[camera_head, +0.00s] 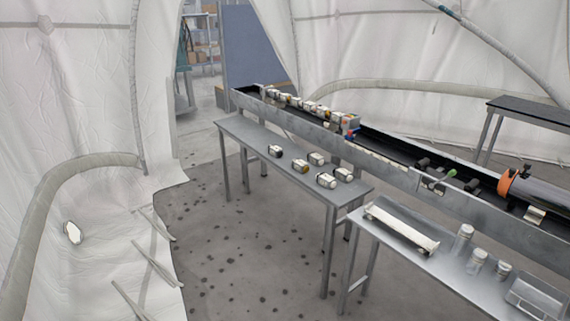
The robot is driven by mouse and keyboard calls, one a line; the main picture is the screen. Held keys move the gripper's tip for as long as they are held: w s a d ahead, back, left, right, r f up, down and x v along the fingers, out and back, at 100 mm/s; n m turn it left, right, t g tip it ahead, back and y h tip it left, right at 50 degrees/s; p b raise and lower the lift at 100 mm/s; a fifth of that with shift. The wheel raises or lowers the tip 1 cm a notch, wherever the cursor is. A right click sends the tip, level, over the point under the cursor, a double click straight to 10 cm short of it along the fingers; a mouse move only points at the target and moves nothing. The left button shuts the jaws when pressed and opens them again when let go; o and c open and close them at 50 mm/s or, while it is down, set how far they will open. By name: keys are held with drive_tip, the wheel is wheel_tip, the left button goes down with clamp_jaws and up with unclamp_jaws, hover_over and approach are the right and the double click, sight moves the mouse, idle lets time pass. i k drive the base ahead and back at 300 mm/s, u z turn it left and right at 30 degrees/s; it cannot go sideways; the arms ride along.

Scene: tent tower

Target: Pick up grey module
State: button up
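Several small boxy modules stand apart on a long grey metal table (246,134). One with a dark face (276,151) is at the far left of the group. A light one with a yellowish mark (300,165) and a pale greyish one (316,158) are in the middle. Two more pale ones, a nearer module (326,180) and a right-hand module (344,174), are close to the table's near end. They are too small to tell for certain which is the grey module. My gripper is not in this view.
A long trough (385,165) behind the tables holds a row of modules (310,106) and an orange-ended cylinder (508,182). A nearer table (415,268) carries a tray and jars (477,258). The floor (225,235) left of the tables is open; loose poles (150,262) lie by the tent wall.

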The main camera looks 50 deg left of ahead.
sight(322, 112)
drive_tip(key=k, duration=0.85)
drive_tip(key=u, duration=0.95)
drive_tip(key=i, duration=0.9)
drive_tip(key=u, duration=0.55)
